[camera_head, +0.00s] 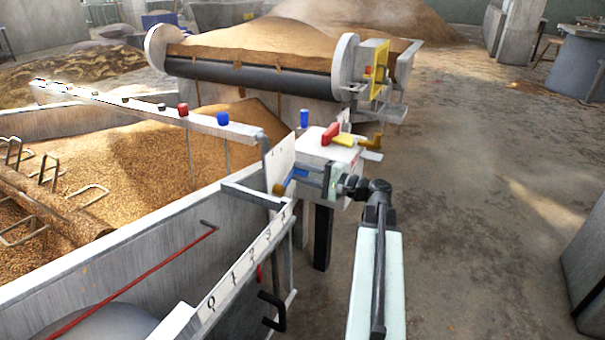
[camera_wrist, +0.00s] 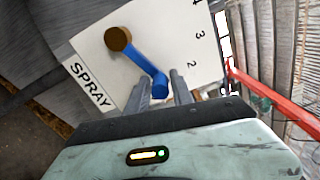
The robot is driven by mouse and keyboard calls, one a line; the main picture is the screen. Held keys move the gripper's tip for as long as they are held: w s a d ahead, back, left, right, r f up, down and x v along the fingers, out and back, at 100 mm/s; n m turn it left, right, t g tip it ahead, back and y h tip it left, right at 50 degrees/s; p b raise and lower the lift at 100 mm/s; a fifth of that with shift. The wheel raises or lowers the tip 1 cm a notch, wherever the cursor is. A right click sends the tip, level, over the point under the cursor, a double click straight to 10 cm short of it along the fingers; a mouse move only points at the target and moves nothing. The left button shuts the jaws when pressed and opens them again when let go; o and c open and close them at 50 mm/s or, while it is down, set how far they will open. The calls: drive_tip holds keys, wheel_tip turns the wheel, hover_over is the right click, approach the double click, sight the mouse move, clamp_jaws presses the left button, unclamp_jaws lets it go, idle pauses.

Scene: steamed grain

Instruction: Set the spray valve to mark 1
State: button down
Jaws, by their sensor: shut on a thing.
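The spray valve is a blue lever (camera_wrist: 138,62) on a brown round pivot (camera_wrist: 118,39), mounted on a white plate (camera_wrist: 95,50) labelled SPRAY. Marks 4, 3 and 2 show along the plate's right side; mark 1 is not visible, and my gripper covers the plate's lower part. My gripper (camera_wrist: 163,86) is shut on the blue lever's free end, one finger on each side. The lever slants down and right from the pivot, its end below and left of mark 2. In the head view, my gripper (camera_head: 314,178) is at the white plate (camera_head: 282,160), beside the valve.
A white box with a red handle (camera_head: 331,134) and a yellow handle (camera_head: 348,140) stands just behind my gripper. Grain fills the trough (camera_head: 150,205). Floor at right is open.

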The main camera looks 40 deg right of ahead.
drive_tip(key=c, duration=1.5)
unclamp_jaws()
drive_tip(key=shift+s, duration=0.1)
drive_tip(key=shift+o, duration=1)
drive_tip(key=shift+s+a+r, duration=0.1)
drive_tip(key=shift+s+r, duration=0.05)
drive_tip(key=v, duration=0.7)
drive_tip(key=shift+s+d, duration=0.2)
drive_tip(key=shift+s, duration=0.15)
